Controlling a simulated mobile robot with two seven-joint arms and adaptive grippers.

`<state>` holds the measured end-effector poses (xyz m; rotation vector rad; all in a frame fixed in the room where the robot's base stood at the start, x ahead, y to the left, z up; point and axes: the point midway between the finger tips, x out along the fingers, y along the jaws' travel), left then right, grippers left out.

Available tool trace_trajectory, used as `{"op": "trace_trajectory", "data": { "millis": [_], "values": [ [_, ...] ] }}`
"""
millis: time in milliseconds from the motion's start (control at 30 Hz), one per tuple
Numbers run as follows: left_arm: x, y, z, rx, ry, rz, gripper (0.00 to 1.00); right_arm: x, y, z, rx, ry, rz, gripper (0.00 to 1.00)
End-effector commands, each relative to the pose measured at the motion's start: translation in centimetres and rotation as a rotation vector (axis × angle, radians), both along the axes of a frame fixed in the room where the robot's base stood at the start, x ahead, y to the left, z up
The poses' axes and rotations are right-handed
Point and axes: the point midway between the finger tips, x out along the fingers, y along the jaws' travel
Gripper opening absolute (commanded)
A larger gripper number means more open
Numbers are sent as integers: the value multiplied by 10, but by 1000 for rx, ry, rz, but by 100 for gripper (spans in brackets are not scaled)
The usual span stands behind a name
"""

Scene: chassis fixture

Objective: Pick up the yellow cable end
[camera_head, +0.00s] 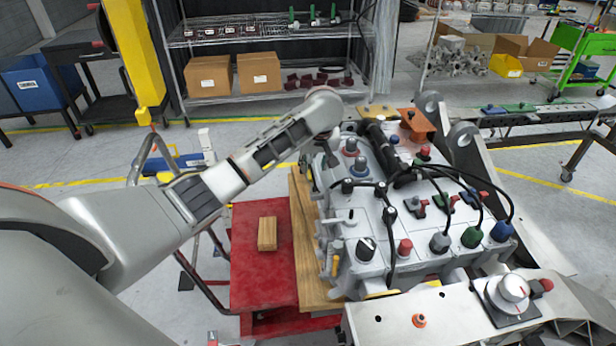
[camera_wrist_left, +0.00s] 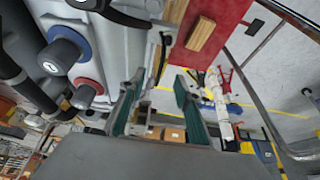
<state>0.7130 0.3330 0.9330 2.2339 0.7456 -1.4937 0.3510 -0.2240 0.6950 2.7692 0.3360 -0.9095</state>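A small yellow upright piece (camera_head: 338,247) sits at the left side of the grey chassis block (camera_head: 372,222) in the head view. It may be the yellow cable end, but it is too small to tell. My left arm reaches across to the far left corner of the block, and its hand is mostly hidden there. In the left wrist view my left gripper (camera_wrist_left: 160,78) shows two teal fingers spread apart with nothing between them. The block's side is close by the left finger. No yellow cable end can be made out between or beside the fingers. My right gripper is not in view.
Black cables run over the block to green (camera_head: 472,237) and blue (camera_head: 501,231) ends. A red table (camera_head: 262,285) with a small wooden block (camera_head: 267,233) stands left of it. A metal beam (camera_head: 480,170) rises on the right. Shelves with cardboard boxes (camera_head: 208,76) stand behind.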

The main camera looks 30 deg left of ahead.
Motion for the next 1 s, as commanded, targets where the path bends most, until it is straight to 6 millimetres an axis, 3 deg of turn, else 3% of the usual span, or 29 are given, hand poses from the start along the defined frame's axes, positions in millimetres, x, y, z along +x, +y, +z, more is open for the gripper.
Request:
{"op": "trace_trajectory", "data": {
  "millis": [467, 767, 900, 1000],
  "values": [
    [13, 15, -49, 1, 0, 4, 33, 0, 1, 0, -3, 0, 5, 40],
    [15, 16, -54, 0, -1, 2, 33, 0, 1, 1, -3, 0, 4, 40],
    [15, 16, -54, 0, -1, 3, 0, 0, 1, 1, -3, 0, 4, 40],
    [15, 16, -54, 0, -1, 3, 0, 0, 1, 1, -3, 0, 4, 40]
  ]
}}
